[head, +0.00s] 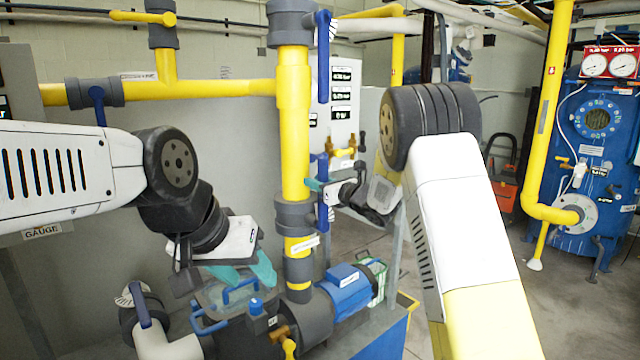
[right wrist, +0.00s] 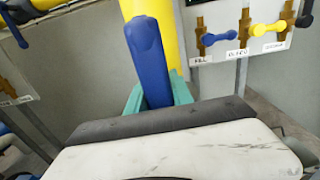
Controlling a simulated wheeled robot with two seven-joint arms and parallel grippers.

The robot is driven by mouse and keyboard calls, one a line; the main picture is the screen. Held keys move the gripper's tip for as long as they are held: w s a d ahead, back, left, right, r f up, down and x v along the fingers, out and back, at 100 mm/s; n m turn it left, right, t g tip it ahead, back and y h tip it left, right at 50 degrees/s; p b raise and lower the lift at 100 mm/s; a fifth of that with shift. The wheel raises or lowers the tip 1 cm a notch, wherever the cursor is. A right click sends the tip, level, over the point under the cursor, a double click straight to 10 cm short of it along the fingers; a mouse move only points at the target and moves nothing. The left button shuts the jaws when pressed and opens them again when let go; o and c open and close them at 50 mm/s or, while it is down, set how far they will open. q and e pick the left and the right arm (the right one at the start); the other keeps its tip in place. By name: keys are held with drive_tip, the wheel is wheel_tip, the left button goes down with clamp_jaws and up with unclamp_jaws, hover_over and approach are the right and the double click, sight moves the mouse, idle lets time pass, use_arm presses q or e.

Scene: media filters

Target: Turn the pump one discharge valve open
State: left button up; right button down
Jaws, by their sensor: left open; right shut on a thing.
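A grey valve (head: 295,217) sits low on the vertical yellow pipe, with a small unreadable label below it. Its long blue lever handle (head: 322,215) stands upright along the pipe's right side. My right gripper (head: 316,185) reaches the lever from the right. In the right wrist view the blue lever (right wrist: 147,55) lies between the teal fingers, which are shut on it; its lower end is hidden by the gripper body. My left gripper (head: 247,272) is open and empty, left of the pipe and above the pump area.
Another grey valve with a blue handle (head: 323,57) is higher on the pipe. A blue pump motor (head: 345,288) sits below right. A panel with small brass valves (right wrist: 245,25) is close behind the right gripper. Open floor lies at the right, before a blue tank (head: 595,150).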

drive_tip(key=shift+s+a+f, duration=0.1)
drive_tip(key=c, duration=1.1)
unclamp_jaws()
drive_tip(key=v, duration=0.7)
drive_tip(key=shift+s+d, duration=0.25)
drive_tip(key=shift+s, duration=0.05)
